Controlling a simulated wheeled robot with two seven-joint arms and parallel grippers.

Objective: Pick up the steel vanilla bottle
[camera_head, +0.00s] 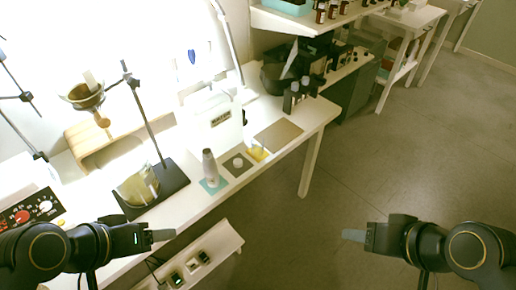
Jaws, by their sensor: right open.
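My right gripper (348,235) is at the lower right, over the floor, open and empty, well apart from the bottle. My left gripper (165,235) is at the lower left, in front of the table edge and nearer to me than the bottle. It is seen side-on, so its opening cannot be told. Nothing shows between its fingers.
Dark bottles (291,98) stand at the table's back right. A tan mat (278,135) lies bare, beside a small yellow item (257,153). A glass beaker (138,188) and stand (166,192) are left of the bottle. A white box (212,125) is behind it. The floor at right is clear.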

